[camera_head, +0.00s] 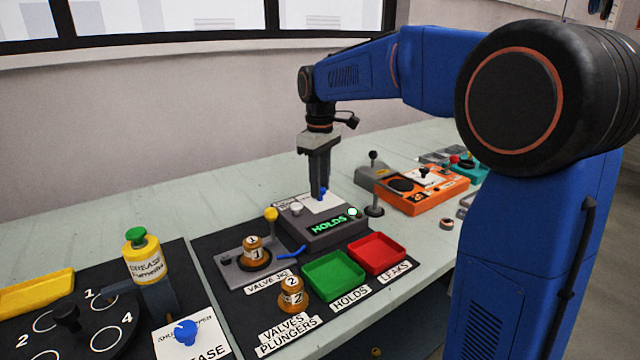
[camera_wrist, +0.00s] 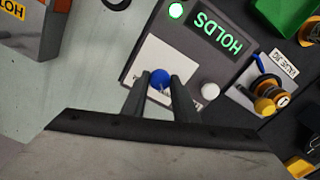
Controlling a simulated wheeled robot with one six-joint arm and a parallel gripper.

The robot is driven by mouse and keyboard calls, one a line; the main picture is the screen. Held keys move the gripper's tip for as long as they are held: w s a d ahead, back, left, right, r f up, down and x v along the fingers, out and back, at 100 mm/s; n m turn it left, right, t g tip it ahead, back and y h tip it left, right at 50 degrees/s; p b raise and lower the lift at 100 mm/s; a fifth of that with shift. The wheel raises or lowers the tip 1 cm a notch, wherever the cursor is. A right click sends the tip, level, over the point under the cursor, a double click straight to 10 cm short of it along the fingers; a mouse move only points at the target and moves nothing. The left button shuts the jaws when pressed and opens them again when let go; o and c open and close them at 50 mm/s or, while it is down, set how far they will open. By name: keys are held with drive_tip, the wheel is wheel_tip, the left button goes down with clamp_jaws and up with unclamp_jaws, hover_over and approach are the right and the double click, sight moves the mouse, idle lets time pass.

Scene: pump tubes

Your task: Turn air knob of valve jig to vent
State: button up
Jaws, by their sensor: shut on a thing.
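The air knob (camera_head: 322,194) is blue and sits on a white plate on top of the grey valve jig box (camera_head: 322,236). The box's display glows green with "HOLDS", and a round green lamp is lit beside it. My gripper (camera_head: 320,196) points straight down over the box and is shut on the blue knob. In the wrist view the knob (camera_wrist: 160,79) shows between the two fingers. Part of the plate's lettering is hidden by the fingers, so I cannot read the knob's setting. A valve (camera_head: 253,252) stands in the jig base, with a yellow-knobbed lever (camera_head: 271,215) behind it.
A green tray (camera_head: 333,297) and a red tray (camera_head: 392,270) lie in front of the box. A second valve (camera_head: 291,294) stands left of the green tray. An orange device (camera_head: 422,203) is to the right. A black-and-yellow grease station (camera_head: 70,318) is at left.

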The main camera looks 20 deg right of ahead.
idle(0.4)
drive_tip(key=o, duration=1.1)
drive_tip(key=shift+c, duration=0.2)
wheel_tip(320, 180, up, 18)
drive_tip(key=shift+f, duration=0.25)
